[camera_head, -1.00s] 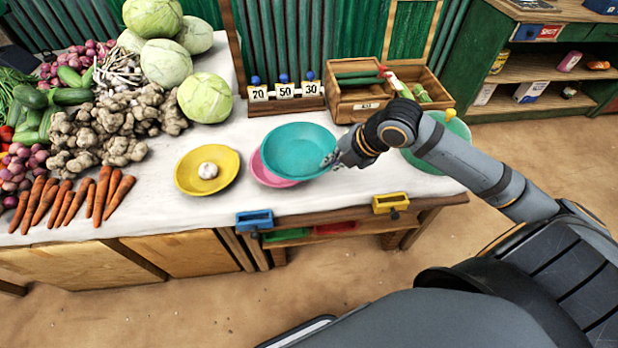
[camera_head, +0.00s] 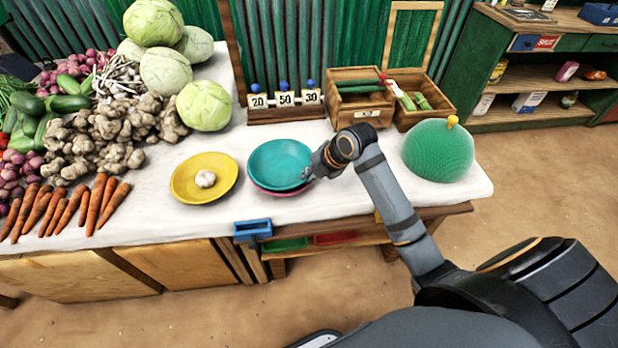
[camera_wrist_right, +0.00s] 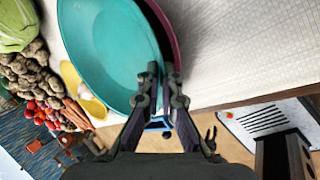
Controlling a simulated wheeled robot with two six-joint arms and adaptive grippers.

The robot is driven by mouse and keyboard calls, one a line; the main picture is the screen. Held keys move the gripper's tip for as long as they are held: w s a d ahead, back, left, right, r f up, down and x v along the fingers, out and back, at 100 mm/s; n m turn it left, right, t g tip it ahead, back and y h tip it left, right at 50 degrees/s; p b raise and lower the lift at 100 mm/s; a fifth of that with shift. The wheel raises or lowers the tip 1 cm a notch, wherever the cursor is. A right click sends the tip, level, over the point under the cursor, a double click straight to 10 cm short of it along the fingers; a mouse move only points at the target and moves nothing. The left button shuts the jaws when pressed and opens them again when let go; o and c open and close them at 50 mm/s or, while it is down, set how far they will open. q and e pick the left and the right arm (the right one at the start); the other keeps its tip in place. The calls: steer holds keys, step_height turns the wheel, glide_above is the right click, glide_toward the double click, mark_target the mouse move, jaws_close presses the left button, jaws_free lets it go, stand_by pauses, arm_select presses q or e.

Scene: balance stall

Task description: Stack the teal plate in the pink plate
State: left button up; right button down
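The teal plate (camera_head: 279,162) sits over the pink plate (camera_head: 277,192), nearly level and roughly centred on it. Only a thin pink rim shows below its near edge. I cannot tell whether they touch all round. My right gripper (camera_head: 312,172) is at the teal plate's right edge. In the right wrist view, the fingers of my right gripper (camera_wrist_right: 162,82) are close together on the rim of the teal plate (camera_wrist_right: 105,55). The pink plate (camera_wrist_right: 167,32) shows as a dark pink edge beyond that rim. My left gripper is not in view.
A yellow plate (camera_head: 221,187) with a garlic bulb (camera_head: 205,179) stands just left. A number rack (camera_head: 285,112) and wooden boxes (camera_head: 362,105) stand behind. A green dome (camera_head: 438,153) with a yellow knob stands to the right. Vegetables fill the table's left side.

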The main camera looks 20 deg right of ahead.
steer(key=shift+s+f, duration=0.1)
steer(key=shift+f, duration=0.55)
steer(key=shift+s+f, duration=0.1)
steer(key=shift+s, duration=0.05)
steer(key=c, duration=1.5)
jaws_free()
steer(key=shift+d+f, duration=0.1)
steer(key=shift+f, duration=0.05)
steer(key=shift+r, duration=0.2)
steer(key=shift+r, duration=0.3)
steer(key=shift+p+v, duration=1.05)
steer(key=shift+v, duration=4.65)
